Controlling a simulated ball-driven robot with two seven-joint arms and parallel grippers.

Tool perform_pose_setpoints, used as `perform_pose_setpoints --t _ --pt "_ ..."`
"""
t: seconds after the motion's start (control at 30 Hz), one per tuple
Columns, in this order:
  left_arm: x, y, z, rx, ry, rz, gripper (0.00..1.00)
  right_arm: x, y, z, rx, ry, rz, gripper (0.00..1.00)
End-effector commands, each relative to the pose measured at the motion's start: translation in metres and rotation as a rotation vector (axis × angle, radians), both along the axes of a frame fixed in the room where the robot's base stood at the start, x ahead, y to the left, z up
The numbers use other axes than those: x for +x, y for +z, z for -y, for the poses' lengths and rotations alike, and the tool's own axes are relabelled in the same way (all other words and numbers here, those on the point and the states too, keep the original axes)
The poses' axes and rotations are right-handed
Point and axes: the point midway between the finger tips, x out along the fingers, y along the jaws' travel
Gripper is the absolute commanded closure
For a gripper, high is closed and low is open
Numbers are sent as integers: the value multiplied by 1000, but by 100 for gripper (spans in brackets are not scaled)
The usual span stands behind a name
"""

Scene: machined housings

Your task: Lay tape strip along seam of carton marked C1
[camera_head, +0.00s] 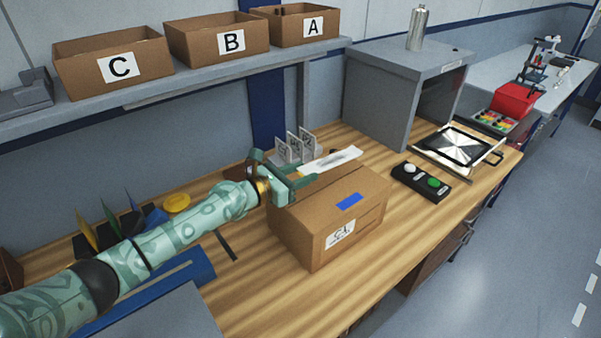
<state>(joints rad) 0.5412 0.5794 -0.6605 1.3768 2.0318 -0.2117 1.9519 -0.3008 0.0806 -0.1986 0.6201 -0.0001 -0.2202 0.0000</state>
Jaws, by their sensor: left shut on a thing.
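A closed brown carton (298,226) stands on the wooden bench, with a white label marked C1 on its front side. A blue patch (349,201) is on its top. My left gripper (297,174) is at the carton's back left top edge, shut on a white tape strip (332,160). The strip points right from the jaws, over the back part of the carton's top. I cannot tell whether it touches the carton. The top seam is not clear from here. My right gripper is not in view.
White upright cards (294,147) stand behind the carton. A button box (421,182) with a white and a green button lies to its right, near a grey cabinet (380,104). Open boxes marked A, B and C sit on the shelf (210,75).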

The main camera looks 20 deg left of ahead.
Motion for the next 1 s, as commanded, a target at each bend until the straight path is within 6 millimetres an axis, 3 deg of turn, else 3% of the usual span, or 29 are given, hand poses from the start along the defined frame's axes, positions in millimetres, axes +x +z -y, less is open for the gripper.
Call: perform_pose_setpoints --t 0.2,1.0 --pt "-1 2 0 4 0 -4 81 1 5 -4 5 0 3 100" --pt "-1 -66 0 3 0 -4 81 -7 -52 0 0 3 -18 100"
